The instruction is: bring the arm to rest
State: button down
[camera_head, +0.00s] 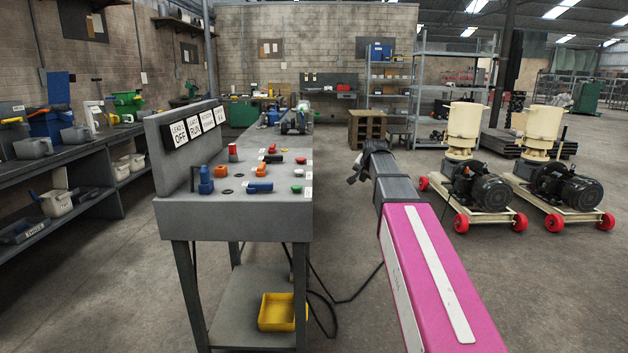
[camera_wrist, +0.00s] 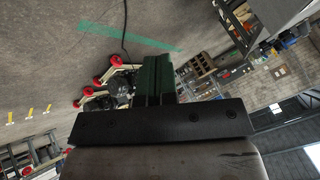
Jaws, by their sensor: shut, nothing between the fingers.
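My arm reaches forward from the lower right in the head view, with a pink link and a dark wrist. My gripper (camera_head: 357,178) is at its far end, to the right of the control bench (camera_head: 240,218) and apart from it. In the wrist view, my gripper (camera_wrist: 158,92) shows as dark fingers close together with nothing between them. The fingertips are small in the head view.
The bench carries several coloured switches and buttons. A yellow bin (camera_head: 277,312) sits on its lower shelf. Two cream pellet mills (camera_head: 463,130) on red wheels stand at right. Shelves (camera_head: 60,165) line the left. Bare floor lies right of the bench.

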jog(key=s+f+n+g, duration=0.6)
jog(key=s+f+g, duration=0.1)
jog(key=s+f, duration=2.6)
jog(key=shift+a+f+n+g+h, duration=0.15)
jog(key=shift+f+n+g+h, duration=0.15)
jog(key=shift+f+h, duration=0.15)
jog(key=shift+w+a, duration=0.1)
